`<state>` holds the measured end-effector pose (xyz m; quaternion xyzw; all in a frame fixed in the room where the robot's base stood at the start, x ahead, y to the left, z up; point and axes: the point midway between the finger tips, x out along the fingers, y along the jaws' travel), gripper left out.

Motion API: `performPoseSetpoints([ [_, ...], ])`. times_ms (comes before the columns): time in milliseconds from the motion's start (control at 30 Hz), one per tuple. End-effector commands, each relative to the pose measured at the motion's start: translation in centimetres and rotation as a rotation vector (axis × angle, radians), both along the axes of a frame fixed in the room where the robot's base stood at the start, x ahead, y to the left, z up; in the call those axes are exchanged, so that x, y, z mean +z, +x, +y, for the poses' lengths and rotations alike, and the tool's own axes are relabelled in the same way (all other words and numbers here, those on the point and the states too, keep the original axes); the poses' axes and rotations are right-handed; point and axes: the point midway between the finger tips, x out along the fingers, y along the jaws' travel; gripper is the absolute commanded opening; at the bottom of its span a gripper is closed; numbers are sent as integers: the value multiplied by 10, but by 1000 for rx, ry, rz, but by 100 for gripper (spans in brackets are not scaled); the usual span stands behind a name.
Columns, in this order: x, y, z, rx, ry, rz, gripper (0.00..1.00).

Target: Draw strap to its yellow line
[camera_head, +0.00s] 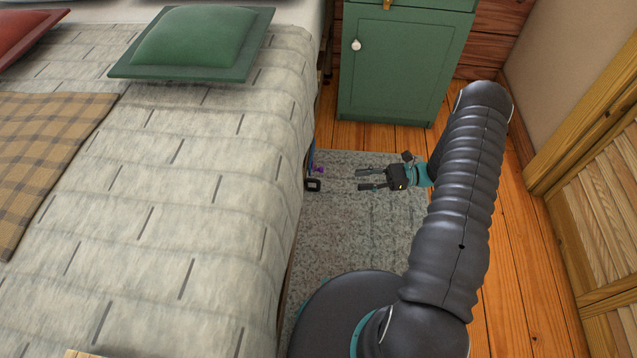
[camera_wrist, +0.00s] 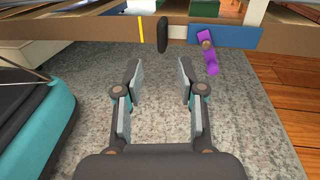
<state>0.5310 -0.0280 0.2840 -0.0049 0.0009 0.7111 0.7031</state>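In the head view the black end piece (camera_head: 314,185) and purple piece (camera_head: 318,170) stick out from the bed's side. My gripper (camera_head: 364,180) is open and empty, pointing at the bed, apart from the strap; its fingers show in the wrist view (camera_wrist: 159,72).
The bed (camera_head: 200,190) fills the left, with a green cushion (camera_head: 195,38) on top. A green cabinet (camera_head: 400,65) stands at the back. A grey rug (camera_head: 350,235) lies under my gripper. A louvred wooden door (camera_head: 600,200) is on the right.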

Motion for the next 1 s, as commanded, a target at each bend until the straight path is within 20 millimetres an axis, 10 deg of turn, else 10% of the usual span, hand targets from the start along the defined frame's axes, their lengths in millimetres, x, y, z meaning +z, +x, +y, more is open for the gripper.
performPoseSetpoints([
  [1000,-4,-1,134,-6,8,6,39],
])
